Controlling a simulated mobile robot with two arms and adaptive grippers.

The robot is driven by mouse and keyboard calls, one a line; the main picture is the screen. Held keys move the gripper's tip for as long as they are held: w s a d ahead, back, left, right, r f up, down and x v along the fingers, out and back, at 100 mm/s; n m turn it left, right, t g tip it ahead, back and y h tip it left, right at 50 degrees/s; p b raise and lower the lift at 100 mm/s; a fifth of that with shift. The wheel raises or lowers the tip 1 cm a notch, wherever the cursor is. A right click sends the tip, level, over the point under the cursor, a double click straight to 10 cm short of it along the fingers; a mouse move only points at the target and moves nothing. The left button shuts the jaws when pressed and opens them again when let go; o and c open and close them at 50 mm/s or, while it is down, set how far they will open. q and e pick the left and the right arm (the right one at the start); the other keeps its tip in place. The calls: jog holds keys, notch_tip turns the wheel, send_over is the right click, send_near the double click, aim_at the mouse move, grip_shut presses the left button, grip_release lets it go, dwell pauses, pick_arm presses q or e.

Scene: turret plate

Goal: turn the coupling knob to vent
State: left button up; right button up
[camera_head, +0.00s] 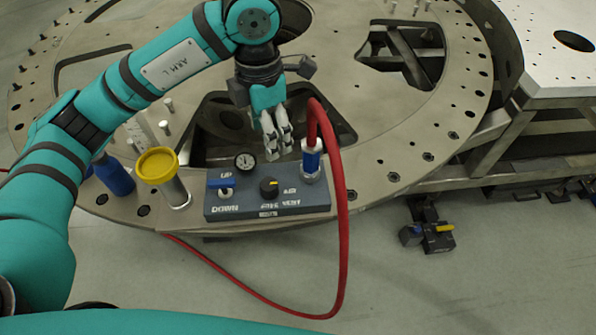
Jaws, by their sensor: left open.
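The coupling knob (269,188) is a round black knob with a yellow mark, on the right half of a grey control box (240,205). The word AIR is printed to its right, and smaller lettering below it is hard to read. The yellow mark seems to lie toward the AIR side, but it is too small to be sure. My left gripper (277,150) hangs just behind the box, above the knob in the picture, fingers pointing down. My right gripper is out of view.
A blue coupling (311,158) with a red hose (342,220) stands at the box's right end. A blue lever (222,184) marked UP and DOWN and a gauge (245,161) are on the left. A yellow-capped cylinder (160,166) and blue bottle (114,175) stand further left on the round plate.

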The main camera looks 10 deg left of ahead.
pick_arm(q)
send_over(269, 184)
notch_tip(269, 184, down, 5)
notch_tip(269, 184, down, 12)
jog(key=p, duration=0.2)
jog(key=shift+p, duration=0.35)
jog(key=shift+f, duration=0.1)
jog(key=shift+c, duration=1.7)
jog(key=c, duration=0.8)
jog(key=shift+w, duration=0.1)
jog(key=shift+c, duration=0.2)
jog(key=shift+f+m+b, duration=0.15)
jog(key=shift+m+b, duration=0.25)
jog(key=shift+b, duration=0.3)
jog(key=m+b, duration=0.6)
jog(key=b, duration=0.4)
jog(key=shift+f, duration=0.1)
jog(key=shift+r+m+b, duration=0.25)
jog(key=shift+m+b, duration=0.75)
jog(key=shift+m, duration=0.1)
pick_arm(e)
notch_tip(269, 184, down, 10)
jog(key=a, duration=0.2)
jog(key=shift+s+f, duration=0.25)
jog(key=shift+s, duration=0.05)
